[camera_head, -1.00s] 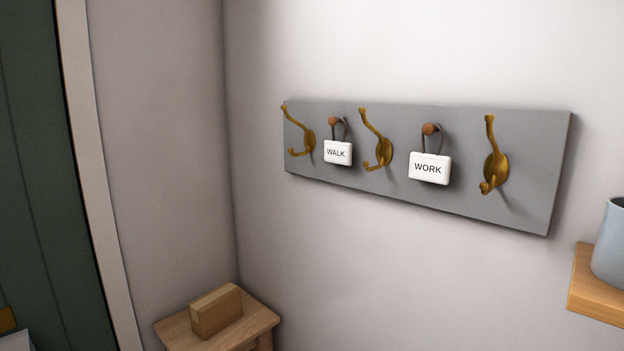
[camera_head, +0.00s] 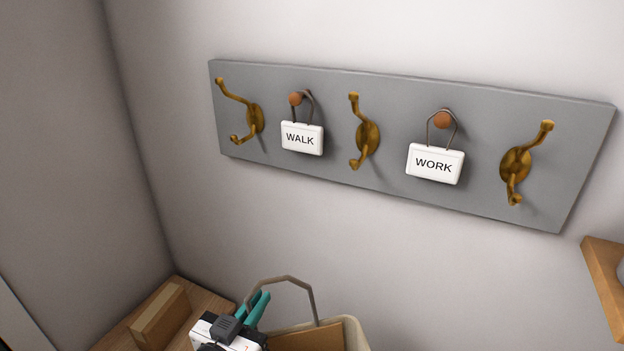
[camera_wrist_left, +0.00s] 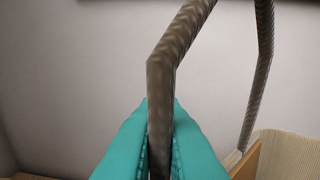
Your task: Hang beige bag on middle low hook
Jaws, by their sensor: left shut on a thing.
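The beige bag (camera_head: 355,335) shows at the bottom of the head view, with its brown handle loop (camera_head: 287,279) standing up. My left gripper (camera_head: 257,307), with teal fingers, is shut on the left side of that handle. The left wrist view shows the fingers (camera_wrist_left: 160,140) pressed around the braided handle (camera_wrist_left: 183,40), with the bag's rim (camera_wrist_left: 285,155) at the lower right. The middle brass hook (camera_head: 366,137) is on the grey board, above and right of the bag; its low prong (camera_head: 356,162) is empty. My right gripper is not in view.
The grey board (camera_head: 390,185) also bears a left hook (camera_head: 254,117), a right hook (camera_head: 515,163), and WALK (camera_head: 302,138) and WORK (camera_head: 436,163) tags on pegs. A wooden block (camera_head: 160,316) lies at lower left. A shelf (camera_head: 605,285) juts out at right.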

